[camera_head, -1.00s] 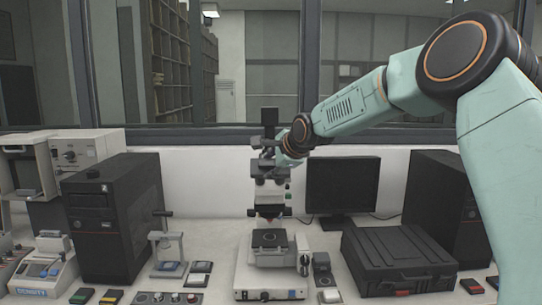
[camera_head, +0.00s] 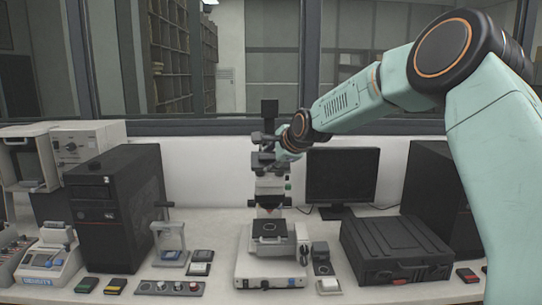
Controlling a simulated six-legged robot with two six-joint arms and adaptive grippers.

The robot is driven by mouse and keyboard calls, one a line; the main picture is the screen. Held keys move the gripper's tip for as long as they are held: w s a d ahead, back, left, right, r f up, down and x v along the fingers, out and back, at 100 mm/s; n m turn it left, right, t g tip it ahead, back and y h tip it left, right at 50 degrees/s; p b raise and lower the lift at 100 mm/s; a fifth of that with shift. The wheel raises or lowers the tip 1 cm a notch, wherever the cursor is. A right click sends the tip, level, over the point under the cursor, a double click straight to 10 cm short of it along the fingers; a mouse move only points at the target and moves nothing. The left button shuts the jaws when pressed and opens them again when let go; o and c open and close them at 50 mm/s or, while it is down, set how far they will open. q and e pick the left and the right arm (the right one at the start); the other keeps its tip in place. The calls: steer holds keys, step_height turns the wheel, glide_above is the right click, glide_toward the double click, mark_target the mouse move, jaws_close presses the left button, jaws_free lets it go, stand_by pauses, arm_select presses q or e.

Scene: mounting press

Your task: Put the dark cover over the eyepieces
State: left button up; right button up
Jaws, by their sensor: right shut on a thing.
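The microscope (camera_head: 270,205) stands upright on the bench in the middle of the view, with a dark column on top and a black stage below. My right gripper (camera_head: 272,150) is at the upper part of the microscope, its arm coming in from the right. It is shut on a small dark thing (camera_head: 262,137), which looks like the dark cover, at eyepiece height. The eyepieces are hidden or too small to make out, and I cannot tell whether the cover touches them. My left gripper is not in view.
A black computer tower (camera_head: 115,210) stands at the left and a black case (camera_head: 396,248) at the right. A monitor (camera_head: 342,177) stands behind. Small boxes and a control strip (camera_head: 169,288) lie along the bench front. A window frame runs behind the bench.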

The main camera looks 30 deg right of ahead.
steer(key=shift+w+d+f, duration=0.1)
steer(key=shift+w+f, duration=0.05)
steer(key=shift+w, duration=0.05)
steer(key=o, duration=1.2)
steer(key=shift+s, duration=0.15)
steer(key=shift+v, duration=3.7)
